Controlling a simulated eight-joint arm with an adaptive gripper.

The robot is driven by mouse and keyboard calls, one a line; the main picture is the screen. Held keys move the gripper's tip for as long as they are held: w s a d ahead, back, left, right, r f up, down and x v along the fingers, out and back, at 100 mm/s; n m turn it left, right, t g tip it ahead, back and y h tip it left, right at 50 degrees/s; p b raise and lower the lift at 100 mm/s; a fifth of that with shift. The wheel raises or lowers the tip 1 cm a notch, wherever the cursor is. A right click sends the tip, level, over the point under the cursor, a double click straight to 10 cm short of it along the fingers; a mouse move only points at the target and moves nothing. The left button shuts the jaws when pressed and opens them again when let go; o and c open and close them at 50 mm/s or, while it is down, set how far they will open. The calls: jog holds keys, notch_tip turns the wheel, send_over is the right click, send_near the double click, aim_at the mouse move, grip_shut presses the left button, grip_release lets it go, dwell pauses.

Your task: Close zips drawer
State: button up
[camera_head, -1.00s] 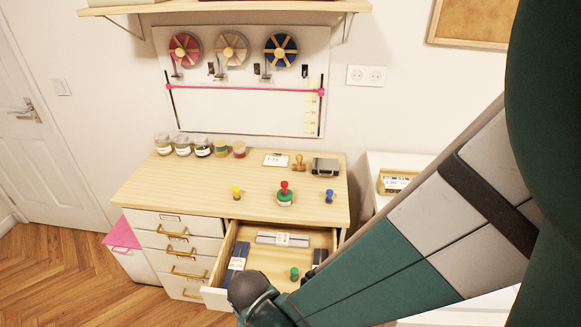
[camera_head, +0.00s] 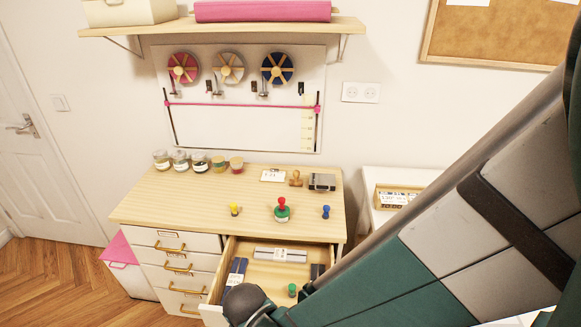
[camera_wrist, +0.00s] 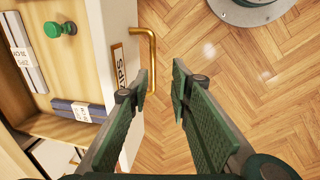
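The zips drawer (camera_head: 213,313) stands pulled out at the top right of the desk's drawers in the head view. Its white front with the ZIPS label (camera_wrist: 118,66) and gold handle (camera_wrist: 152,48) shows in the wrist view. Inside lie zip packs (camera_head: 281,254) and a small green knobbed object (camera_head: 292,290). My gripper (camera_wrist: 160,82) is open and empty in the wrist view. In the head view my arm hides the fingertips.
The desk top (camera_head: 180,205) holds jars, a red-and-green stamp (camera_head: 282,209), yellow and blue pins and a dark box (camera_head: 322,182). Closed drawers (camera_head: 180,266) are at the left. A pink-lidded white bin (camera_head: 125,270) stands left of the desk. The wood floor (camera_wrist: 235,90) before the drawer is mostly clear.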

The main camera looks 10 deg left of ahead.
jog(key=shift+s+r+p, duration=0.2)
jog(key=shift+r+p, duration=0.45)
jog(key=shift+r, duration=0.3)
jog(key=shift+s+r+p, duration=0.15)
jog(key=shift+r+p, duration=0.55)
jog(key=shift+r, duration=0.3)
jog(key=shift+s+r+p, duration=0.2)
jog(key=shift+r+p, duration=0.45)
jog(key=shift+r, duration=0.3)
grip_shut()
jog(key=s+d+r+n+b, duration=0.1)
jog(key=d+n, duration=0.5)
jog(key=n, duration=1.2)
jog(key=shift+s+d+r+t+b, duration=0.2)
jog(key=shift+s+r+t+b, duration=0.15)
jog(key=shift+s+b, duration=0.6)
jog(key=shift+s, duration=0.1)
